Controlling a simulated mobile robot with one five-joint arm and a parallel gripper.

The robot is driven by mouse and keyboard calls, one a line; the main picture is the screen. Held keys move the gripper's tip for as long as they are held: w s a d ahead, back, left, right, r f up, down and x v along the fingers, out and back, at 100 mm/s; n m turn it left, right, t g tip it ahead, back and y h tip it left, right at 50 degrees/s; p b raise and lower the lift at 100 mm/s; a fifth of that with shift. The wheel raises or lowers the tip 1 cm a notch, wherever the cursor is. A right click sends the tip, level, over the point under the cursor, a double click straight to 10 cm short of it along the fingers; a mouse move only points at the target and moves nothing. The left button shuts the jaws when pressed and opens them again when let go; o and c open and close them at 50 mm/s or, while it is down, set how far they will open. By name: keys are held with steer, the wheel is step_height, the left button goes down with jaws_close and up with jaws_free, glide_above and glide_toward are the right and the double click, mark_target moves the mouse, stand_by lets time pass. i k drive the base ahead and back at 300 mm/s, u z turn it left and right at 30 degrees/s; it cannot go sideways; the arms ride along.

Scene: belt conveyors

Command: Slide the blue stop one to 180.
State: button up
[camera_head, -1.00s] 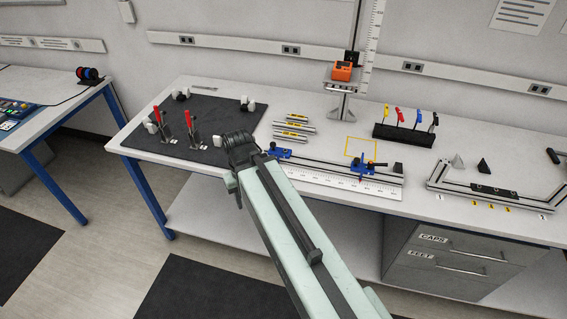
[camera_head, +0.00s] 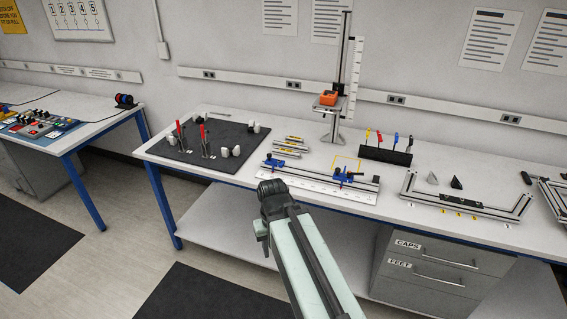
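Two blue stops sit on a dark rail (camera_head: 315,177) with a white scale (camera_head: 320,189) along its front, on the bench. One blue stop (camera_head: 274,163) is near the rail's left end. The other blue stop (camera_head: 345,176) is right of the rail's middle. The scale's numbers are too small to read, and I cannot tell which stop is number one. My gripper (camera_head: 268,190) is in front of the rail's left part, apart from both stops. It is seen from behind, so its fingers are hidden.
A dark mat (camera_head: 212,146) with red-handled clamps lies left of the rail. Silver bars (camera_head: 289,145) lie behind it. A measuring stand (camera_head: 335,122) with an orange block (camera_head: 328,98) stands farther back. A dark rack (camera_head: 386,154) and an angled frame (camera_head: 465,208) are on the right.

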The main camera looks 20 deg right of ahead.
mark_target(272, 162)
steer(key=z, duration=0.2)
steer(key=i, duration=1)
steer(key=u, duration=0.7)
steer(key=k, duration=0.75)
steer(key=z, duration=0.55)
steer(key=i, duration=1)
steer(key=z, duration=0.05)
